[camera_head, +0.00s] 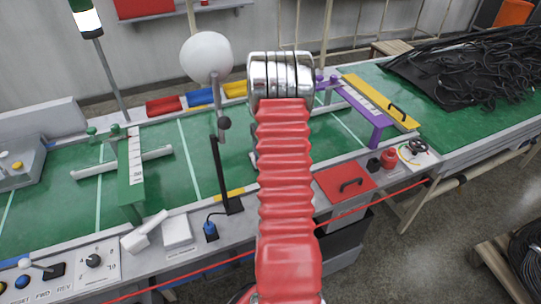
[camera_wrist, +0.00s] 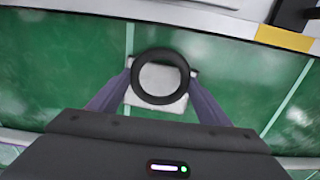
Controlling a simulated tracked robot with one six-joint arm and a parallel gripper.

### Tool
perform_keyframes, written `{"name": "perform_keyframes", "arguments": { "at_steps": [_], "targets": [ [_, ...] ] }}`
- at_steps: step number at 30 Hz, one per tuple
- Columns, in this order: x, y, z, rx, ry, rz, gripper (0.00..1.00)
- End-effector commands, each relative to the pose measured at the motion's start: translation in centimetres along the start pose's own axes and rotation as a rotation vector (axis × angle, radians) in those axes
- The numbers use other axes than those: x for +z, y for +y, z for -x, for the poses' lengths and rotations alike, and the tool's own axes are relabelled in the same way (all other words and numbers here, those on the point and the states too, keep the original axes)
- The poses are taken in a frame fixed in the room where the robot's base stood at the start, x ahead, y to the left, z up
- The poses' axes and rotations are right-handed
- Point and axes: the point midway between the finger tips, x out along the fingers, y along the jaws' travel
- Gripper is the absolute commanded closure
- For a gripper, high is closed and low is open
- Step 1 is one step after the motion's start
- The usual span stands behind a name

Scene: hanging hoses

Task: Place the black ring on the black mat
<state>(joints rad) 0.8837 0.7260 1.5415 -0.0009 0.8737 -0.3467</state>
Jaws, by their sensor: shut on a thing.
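The black ring (camera_wrist: 160,101) is in the wrist view, between the two purple-grey fingers of my gripper (camera_wrist: 160,76). The fingers hold it from its left and right sides, and its open middle faces the camera. Through the ring a pale grey square piece (camera_wrist: 160,80) shows over the green belt; I cannot tell the height between them. In the head view my red arm and its shiny end hide the gripper and the ring. A flat black sheet (camera_head: 409,73) lies under tangled hoses at the right; I cannot tell whether it is the black mat.
A green conveyor belt (camera_head: 70,190) runs along the bench, crossed by a green gate (camera_head: 133,172) and a purple gate (camera_head: 362,108). A black post (camera_head: 220,175) and a white ball (camera_head: 206,56) stand left of my arm. Tangled black hoses (camera_head: 470,75) cover the right table.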

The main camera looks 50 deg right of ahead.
Motion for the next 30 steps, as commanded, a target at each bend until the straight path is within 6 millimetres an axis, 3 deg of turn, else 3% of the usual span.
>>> {"name": "perform_keyframes", "arguments": {
  "at_steps": [4, 14, 15, 23, 30],
  "targets": [
    [0.01, -0.04, -1.18, 0.0, 0.0, 0.001, 0.51],
    [0.0, -0.08, -1.37, 0.0, 0.0, 0.001, 0.51],
    [-0.01, -0.09, -1.43, 0.0, 0.0, 0.001, 0.28],
    [-0.01, -0.11, -1.39, 0.0, 0.0, 0.002, 0.1],
    [-0.02, -0.12, -1.34, 0.0, 0.0, 0.002, 0.1]
  ]
}}
